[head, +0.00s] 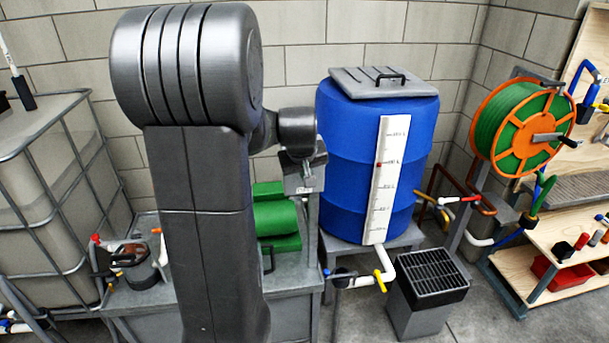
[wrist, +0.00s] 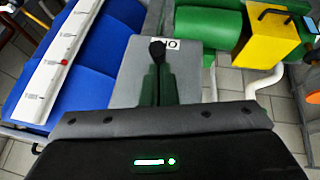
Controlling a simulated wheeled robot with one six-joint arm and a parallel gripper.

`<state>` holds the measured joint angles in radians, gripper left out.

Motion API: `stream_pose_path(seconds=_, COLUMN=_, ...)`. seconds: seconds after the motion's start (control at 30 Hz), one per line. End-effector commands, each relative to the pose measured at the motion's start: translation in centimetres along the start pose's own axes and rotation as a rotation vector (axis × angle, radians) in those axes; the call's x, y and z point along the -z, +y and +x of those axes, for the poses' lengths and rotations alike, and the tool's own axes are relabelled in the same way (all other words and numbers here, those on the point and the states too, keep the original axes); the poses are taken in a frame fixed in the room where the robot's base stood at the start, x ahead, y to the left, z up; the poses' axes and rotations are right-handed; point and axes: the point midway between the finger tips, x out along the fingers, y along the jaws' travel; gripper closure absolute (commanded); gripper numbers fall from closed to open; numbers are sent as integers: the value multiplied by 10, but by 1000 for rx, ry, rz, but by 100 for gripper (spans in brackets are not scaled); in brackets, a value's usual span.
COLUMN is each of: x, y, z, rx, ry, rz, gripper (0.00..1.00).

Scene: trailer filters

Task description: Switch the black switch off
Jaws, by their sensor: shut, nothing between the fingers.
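The black switch (wrist: 157,49) sits on a grey box (wrist: 135,75) in the wrist view, beside a white label (wrist: 171,43) whose letters appear upside down and look like "ON". My gripper (wrist: 156,70) is shut and empty, with its dark green-tinted fingers pointing at the switch. The fingertips overlap the switch's near end in the picture; I cannot tell whether they touch it. In the head view, the grey box (head: 303,185) is between the green motor and the blue barrel, and my arm's end is over it. The switch cannot be made out there.
The blue barrel (head: 345,140) with a white level scale (head: 386,180) stands right of the box. The green motor (head: 277,218) is on its left. A yellow box (wrist: 270,40) and white pipe (wrist: 265,82) show in the wrist view. A hose reel (head: 500,125) hangs farther right.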

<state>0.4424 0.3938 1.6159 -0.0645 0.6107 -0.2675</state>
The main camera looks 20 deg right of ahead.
Motion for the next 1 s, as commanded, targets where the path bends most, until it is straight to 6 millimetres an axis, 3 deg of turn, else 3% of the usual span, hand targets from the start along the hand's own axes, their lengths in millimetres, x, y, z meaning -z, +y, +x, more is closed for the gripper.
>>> stream_pose_path(seconds=0.37, x=-8, y=-2, z=6, rx=-11, ry=78, rz=11, gripper=100)
stream_pose_path(seconds=1.0, x=-31, y=-7, z=21, rx=-57, ry=401, rz=57, gripper=100)
